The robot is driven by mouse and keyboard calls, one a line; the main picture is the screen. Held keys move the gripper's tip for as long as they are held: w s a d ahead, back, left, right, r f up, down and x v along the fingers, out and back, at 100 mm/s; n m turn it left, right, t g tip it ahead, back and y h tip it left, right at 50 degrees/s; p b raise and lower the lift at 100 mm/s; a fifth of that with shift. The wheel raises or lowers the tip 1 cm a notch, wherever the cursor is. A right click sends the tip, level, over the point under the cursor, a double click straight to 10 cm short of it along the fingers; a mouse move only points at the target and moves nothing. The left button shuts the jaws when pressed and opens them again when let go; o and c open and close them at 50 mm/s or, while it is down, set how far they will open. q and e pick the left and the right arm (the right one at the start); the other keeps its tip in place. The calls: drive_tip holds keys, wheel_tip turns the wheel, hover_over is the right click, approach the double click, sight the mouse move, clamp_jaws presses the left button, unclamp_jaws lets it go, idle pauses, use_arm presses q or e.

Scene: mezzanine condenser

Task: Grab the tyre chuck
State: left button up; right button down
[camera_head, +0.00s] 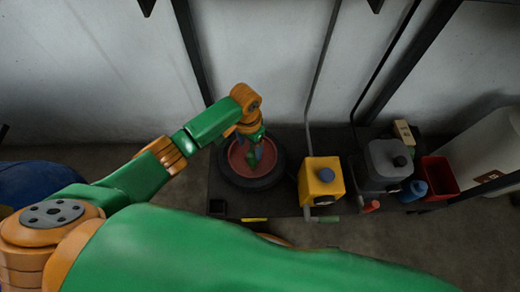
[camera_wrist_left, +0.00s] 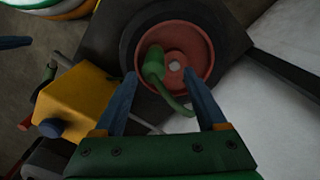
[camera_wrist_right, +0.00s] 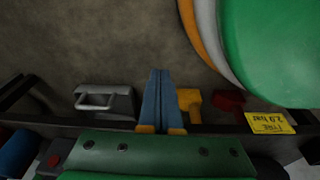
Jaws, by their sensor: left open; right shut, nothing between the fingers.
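The tyre chuck seems to be the green piece with a rounded body and a curved green tail (camera_wrist_left: 154,66) in the left wrist view. It lies in the red dish-like hub (camera_wrist_left: 200,48) of a black tyre (camera_wrist_left: 128,40). My left gripper (camera_wrist_left: 160,74) is open, its two blue fingers either side of the green piece in that view. I cannot tell whether they touch it. In the head view the left gripper (camera_head: 258,150) points down over the hub and partly hides the green piece. My right gripper (camera_wrist_right: 157,72) is shut and empty over the floor.
Right of the tyre on the dark bench stand a yellow box (camera_head: 318,180), a grey machine (camera_head: 384,165), a blue bottle (camera_head: 412,190) and a red bin (camera_head: 440,174). A yellow label (camera_wrist_right: 268,123) and a grey handled case (camera_wrist_right: 106,102) are near the right gripper.

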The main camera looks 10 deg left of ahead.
sight(252, 159)
use_arm(q)
drive_tip(key=shift+w+f+b, duration=0.1)
drive_tip(key=shift+f+b, duration=0.3)
drive_tip(key=shift+f, duration=0.1)
drive_tip(key=shift+d+f+b, duration=0.1)
drive_tip(key=shift+f+b, duration=0.25)
drive_tip(key=shift+f, duration=0.3)
drive_tip(key=f+b, duration=0.1)
drive_tip(key=f, duration=0.1)
drive_tip(key=s+f+b, duration=0.1)
drive_tip(key=f+b, duration=0.1)
drive_tip(key=shift+d+f, duration=0.2)
drive_tip(key=shift+f, duration=0.05)
drive_tip(key=shift+w, duration=0.1)
clamp_jaws()
use_arm(e)
drive_tip(key=w+a+r, duration=0.2)
drive_tip(key=w+r, duration=0.3)
drive_tip(key=shift+t, duration=0.3)
